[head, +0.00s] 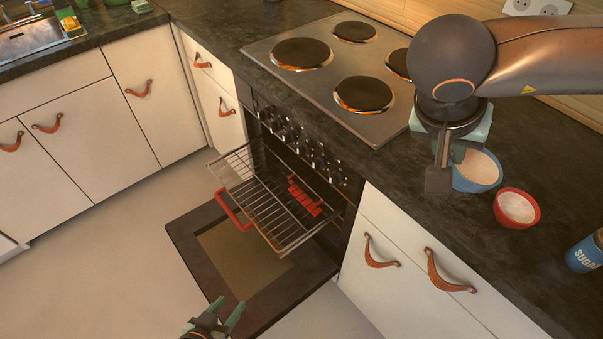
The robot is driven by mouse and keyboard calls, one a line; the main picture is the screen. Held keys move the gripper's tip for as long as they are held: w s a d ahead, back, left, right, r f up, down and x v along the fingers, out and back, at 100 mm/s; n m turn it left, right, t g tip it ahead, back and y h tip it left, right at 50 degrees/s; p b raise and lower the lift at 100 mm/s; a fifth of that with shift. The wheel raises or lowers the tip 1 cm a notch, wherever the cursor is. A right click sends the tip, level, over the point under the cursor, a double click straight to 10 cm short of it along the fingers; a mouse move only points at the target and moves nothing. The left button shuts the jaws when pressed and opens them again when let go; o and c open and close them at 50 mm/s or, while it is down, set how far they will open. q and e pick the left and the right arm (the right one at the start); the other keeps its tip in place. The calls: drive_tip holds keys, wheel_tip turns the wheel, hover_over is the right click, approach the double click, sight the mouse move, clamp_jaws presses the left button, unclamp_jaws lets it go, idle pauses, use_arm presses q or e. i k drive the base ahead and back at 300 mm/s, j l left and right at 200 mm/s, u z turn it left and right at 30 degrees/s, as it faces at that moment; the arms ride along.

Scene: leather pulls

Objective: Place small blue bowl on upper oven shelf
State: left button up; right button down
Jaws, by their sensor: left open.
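The small blue bowl (479,171), pale inside, stands on the dark counter right of the stove. My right gripper (446,172) is over its left side, with a dark finger beside the bowl. Whether it is shut on the rim cannot be told. My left gripper (224,314) is open and empty, low at the bottom edge in front of the oven. The oven door (198,235) is folded down. A wire oven shelf (240,170) is pulled out above it. A red ridged object (304,198) shows at the shelf's inner end.
A red bowl (517,208) stands close right of the blue bowl. A blue sugar can (585,252) is at the right edge. The stove (320,80) has several dark plates. White drawers with leather pulls (381,252) flank the oven. Most of the wire shelf is clear.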

sight(263, 190)
drive_tip(key=k, duration=0.3)
drive_tip(key=k+u, duration=0.3)
drive_tip(key=j+u, duration=0.15)
drive_tip(key=u, duration=0.7)
drive_tip(key=i+j, duration=0.2)
drive_tip(key=i, duration=0.2)
drive_tip(key=i+j, duration=0.2)
drive_tip(key=i, duration=0.15)
